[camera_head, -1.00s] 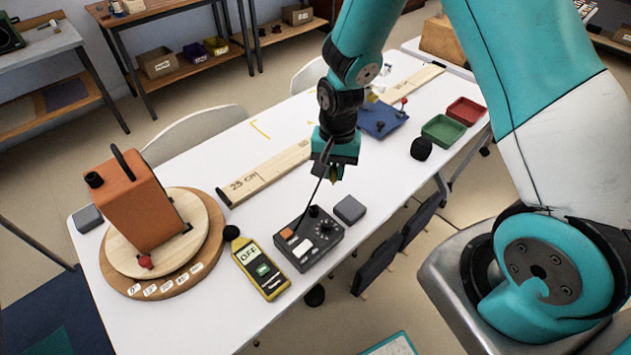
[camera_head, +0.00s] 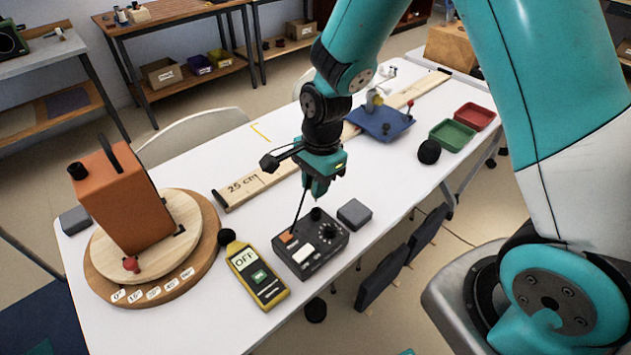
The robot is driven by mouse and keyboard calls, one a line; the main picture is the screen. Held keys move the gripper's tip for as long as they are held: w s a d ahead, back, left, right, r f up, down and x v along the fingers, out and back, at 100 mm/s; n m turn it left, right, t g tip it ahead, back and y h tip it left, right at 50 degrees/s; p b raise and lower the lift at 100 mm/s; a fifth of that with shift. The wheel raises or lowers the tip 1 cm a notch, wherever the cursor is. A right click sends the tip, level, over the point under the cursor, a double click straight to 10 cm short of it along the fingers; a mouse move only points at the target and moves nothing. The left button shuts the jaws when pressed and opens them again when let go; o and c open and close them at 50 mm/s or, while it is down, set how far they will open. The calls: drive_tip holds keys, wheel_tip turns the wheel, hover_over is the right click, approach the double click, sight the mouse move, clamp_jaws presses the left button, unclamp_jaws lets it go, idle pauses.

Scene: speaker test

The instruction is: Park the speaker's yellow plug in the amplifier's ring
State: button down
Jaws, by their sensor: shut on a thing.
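The orange speaker (camera_head: 118,205) stands on a round wooden turntable (camera_head: 205,240) at the left of the table. The dark grey amplifier (camera_head: 311,262) lies at the table's front edge, with a knob, an orange button and a round black piece at its back edge; I cannot tell which part is its ring. My gripper (camera_head: 318,192) points down just above the amplifier's back edge, apart from it. It is shut on what appears to be the yellow plug, which is mostly hidden between the fingers. A thin black cable (camera_head: 299,212) runs between the gripper and the amplifier.
A yellow meter (camera_head: 258,276) reading OFF lies left of the amplifier. A grey block (camera_head: 354,214) is close on its right. A wooden ruler (camera_head: 247,187) runs behind.

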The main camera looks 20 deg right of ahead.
drive_tip(key=shift+f+b, duration=1.3)
drive_tip(key=shift+f, duration=0.7)
drive_tip(key=shift+f+b, duration=0.3)
drive_tip(key=shift+f, duration=0.25)
drive_tip(key=c, duration=1)
unclamp_jaws()
drive_tip(key=shift+o, duration=0.2)
wheel_tip(320, 180, up, 17)
drive_tip(key=d+p, duration=0.1)
drive_tip(key=d, duration=0.1)
drive_tip(key=s+a+r+n+y, duration=0.1)
drive_tip(key=s+a+r+n, duration=0.2)
drive_tip(key=s+n, duration=0.6)
drive_tip(key=s+a+r+n+y+p, duration=0.1)
drive_tip(key=s+a+r+n, duration=0.2)
drive_tip(key=s+n, duration=0.6)
drive_tip(key=r+n, duration=0.1)
drive_tip(key=n, duration=0.2)
drive_tip(key=shift+s+a+r+n+y, duration=0.25)
drive_tip(key=shift+a+r+n+y, duration=0.05)
drive_tip(key=shift+r+y, duration=0.1)
